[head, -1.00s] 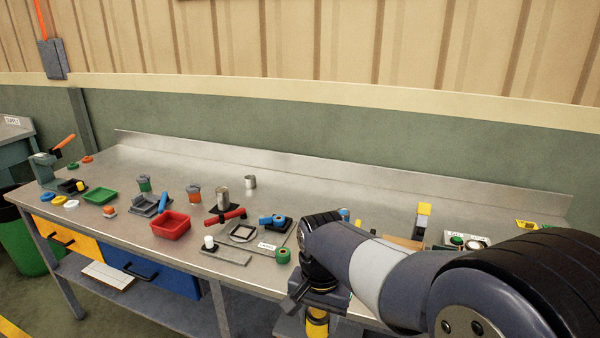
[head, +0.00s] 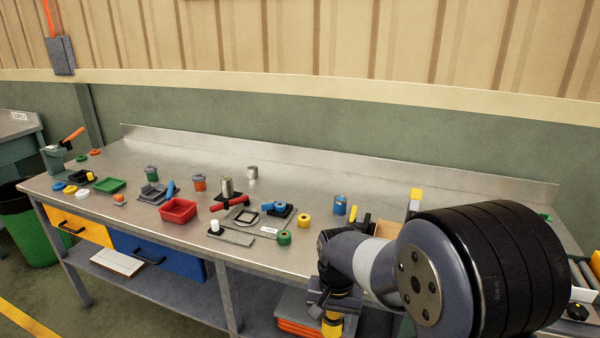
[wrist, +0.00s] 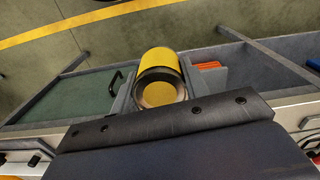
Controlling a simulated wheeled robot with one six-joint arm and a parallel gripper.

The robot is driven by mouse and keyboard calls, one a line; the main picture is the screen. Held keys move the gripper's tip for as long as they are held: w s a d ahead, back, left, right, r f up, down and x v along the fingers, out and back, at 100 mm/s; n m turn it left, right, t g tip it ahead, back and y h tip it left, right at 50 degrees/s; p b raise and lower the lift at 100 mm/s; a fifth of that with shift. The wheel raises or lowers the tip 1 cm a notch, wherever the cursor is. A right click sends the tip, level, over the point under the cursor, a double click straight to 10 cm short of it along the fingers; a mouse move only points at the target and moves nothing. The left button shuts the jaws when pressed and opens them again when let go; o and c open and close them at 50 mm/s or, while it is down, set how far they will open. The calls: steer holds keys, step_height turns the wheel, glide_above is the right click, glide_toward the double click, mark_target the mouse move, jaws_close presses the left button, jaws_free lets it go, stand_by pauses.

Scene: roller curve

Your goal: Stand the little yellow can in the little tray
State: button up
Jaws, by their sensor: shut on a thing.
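My gripper (head: 332,308) is shut on the little yellow can (head: 332,326), in front of the bench's front edge and low in the head view. In the wrist view the can (wrist: 160,78) shows its yellow side and a round end with a metal rim, beyond the dark gripper body. Two small trays stand on the bench to the left: a red tray (head: 178,211) and a green tray (head: 110,186). Both look empty. I cannot tell which one the task means.
Rollers (head: 582,270) show at the far right. The bench's back middle is clear.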

steer(key=w+d+f+n, duration=0.2)
steer(key=d+f, duration=0.6)
steer(key=f, duration=0.4)
steer(key=shift+w+n, duration=0.4)
steer(key=shift+w, duration=0.2)
steer(key=shift+d, duration=0.1)
